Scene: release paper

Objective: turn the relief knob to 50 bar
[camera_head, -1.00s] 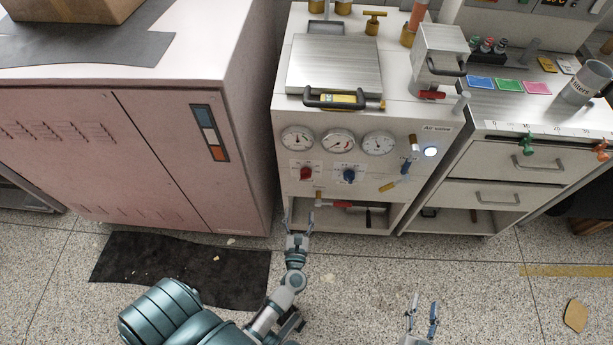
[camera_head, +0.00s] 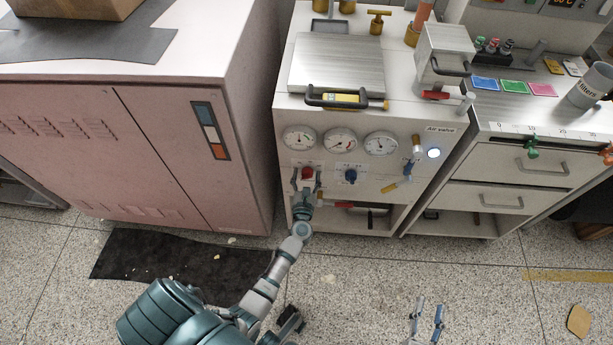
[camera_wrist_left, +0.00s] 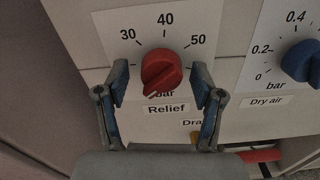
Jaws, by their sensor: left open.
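The red relief knob (camera_head: 307,173) is on the front panel of the white machine, below the left gauge. In the left wrist view the knob (camera_wrist_left: 161,70) sits under the printed marks 30, 40 and 50, above the label "Relief". My right gripper (camera_head: 430,303) is open and empty, low over the floor.
A blue dry air knob (camera_head: 350,176) is to the right of the red knob; it also shows in the wrist view (camera_wrist_left: 300,61). Three gauges (camera_head: 340,140) are above. An open shelf (camera_head: 345,222) is below. A pinkish cabinet (camera_head: 160,150) stands close on the left.

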